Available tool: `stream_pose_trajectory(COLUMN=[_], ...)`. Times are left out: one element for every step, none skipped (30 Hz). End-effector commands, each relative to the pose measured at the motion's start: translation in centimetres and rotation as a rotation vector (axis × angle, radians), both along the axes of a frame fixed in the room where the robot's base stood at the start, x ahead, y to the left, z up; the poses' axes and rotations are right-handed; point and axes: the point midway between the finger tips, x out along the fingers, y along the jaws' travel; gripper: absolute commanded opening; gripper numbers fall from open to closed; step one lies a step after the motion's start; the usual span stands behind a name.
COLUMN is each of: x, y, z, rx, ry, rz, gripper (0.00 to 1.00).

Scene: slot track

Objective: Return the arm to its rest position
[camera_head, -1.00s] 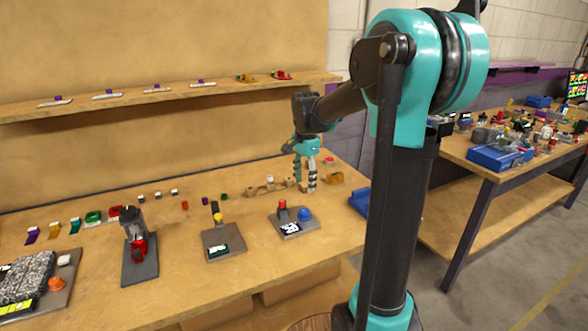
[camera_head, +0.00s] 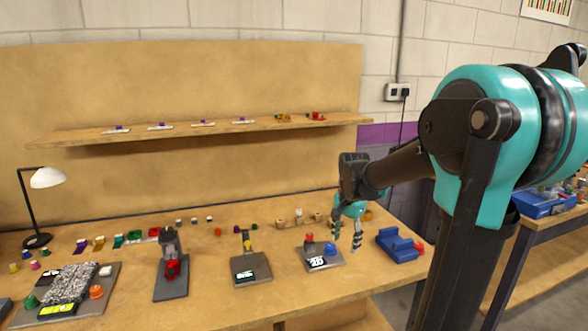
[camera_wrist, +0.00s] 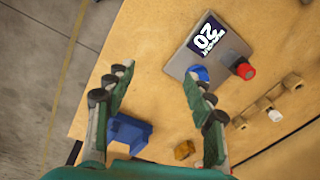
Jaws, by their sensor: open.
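My gripper (camera_head: 346,238) hangs over the right end of the wooden workbench (camera_head: 215,270), with nothing between its fingers. It also shows in the wrist view (camera_wrist: 160,80), where its two fingers are spread wide apart. The grey plate (camera_head: 322,260) with a red knob, a blue button and a label reading 20 lies just left of the gripper in the head view. A blue block-like holder (camera_head: 400,245) stands to the right of the gripper, and it shows below the left finger in the wrist view (camera_wrist: 128,132).
A wooden shelf (camera_head: 200,132) with small items runs along the back wall. A desk lamp (camera_head: 36,205) stands at the left. A second table (camera_head: 548,222) is at the right.

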Motion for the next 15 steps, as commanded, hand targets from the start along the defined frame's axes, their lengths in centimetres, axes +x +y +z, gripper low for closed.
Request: stream_pose_trajectory(x=[-1.0, -1.5, -2.3, -2.8, -3.5, -4.5, -5.3, -6.2, -7.5, -8.6, -9.7, -11.1, -12.1, -13.0, -14.1], y=[-0.3, -0.4, -0.6, -0.7, -0.9, -1.1, -1.3, -1.5, -1.7, -1.9, -2.2, -2.4, -2.5, -2.7, -2.8], z=[-0.5, -0.8, -1.3, -1.7, -2.1, -2.7, -3.2, -3.8, -4.6, -5.3, -6.1, -7.0, -7.7, -8.3, -9.0], rx=[-0.002, -0.005, -0.008, -0.011, -0.016, -0.022, -0.028, -0.035, -0.048, -0.059, -0.071, -0.089, -0.103, -0.117, -0.134], ry=[-0.012, -0.023, -0.035, -0.046, -0.058, -0.073, -0.087, -0.102, -0.124, -0.14, -0.159, -0.18, -0.195, -0.21, -0.225], rz=[0.035, 0.064, 0.1, 0.131, 0.165, 0.213, 0.252, 0.297, 0.361, 0.411, 0.463, 0.531, 0.58, 0.624, 0.678], gripper=[0.54, 0.54, 0.54, 0.54, 0.54, 0.54, 0.54, 0.54, 0.54, 0.54, 0.54, 0.54, 0.54, 0.54, 0.54])
